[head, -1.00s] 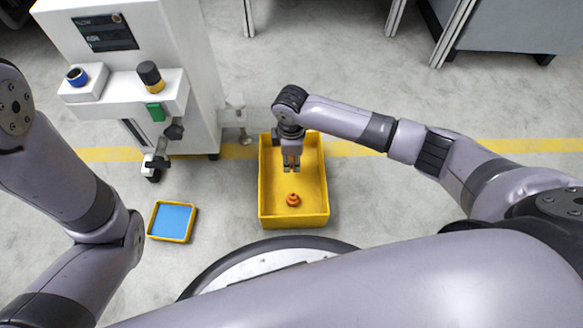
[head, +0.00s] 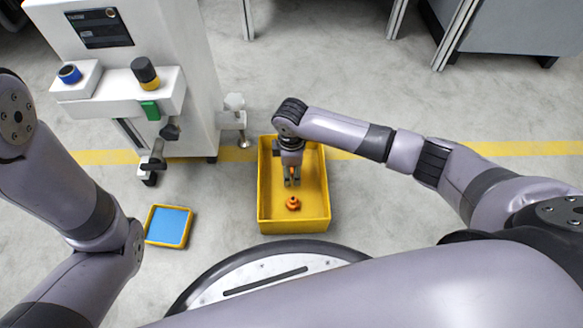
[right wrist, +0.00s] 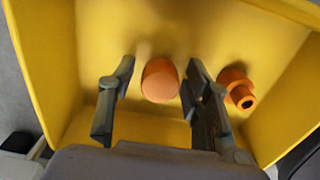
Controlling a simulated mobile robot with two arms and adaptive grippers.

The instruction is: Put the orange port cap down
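The yellow bin (head: 264,205) stands on the floor in the middle of the head view. My right gripper (head: 292,184) points down into it. In the right wrist view its two fingers (right wrist: 158,92) are apart, with a smooth round orange cap (right wrist: 160,80) between them. A gap shows on each side of the cap, and yellow bin surface lies behind it. A second orange piece with a dark hole (right wrist: 238,88) lies in the bin, right of the fingers. It shows in the head view (head: 293,203) near the bin's front. My left gripper is out of view.
A small yellow tray with a blue inside (head: 169,225) lies on the floor left of the bin. A white machine (head: 150,60) with a blue knob, a black-and-yellow knob and a green part stands behind, at left. Grey floor is clear right of the bin.

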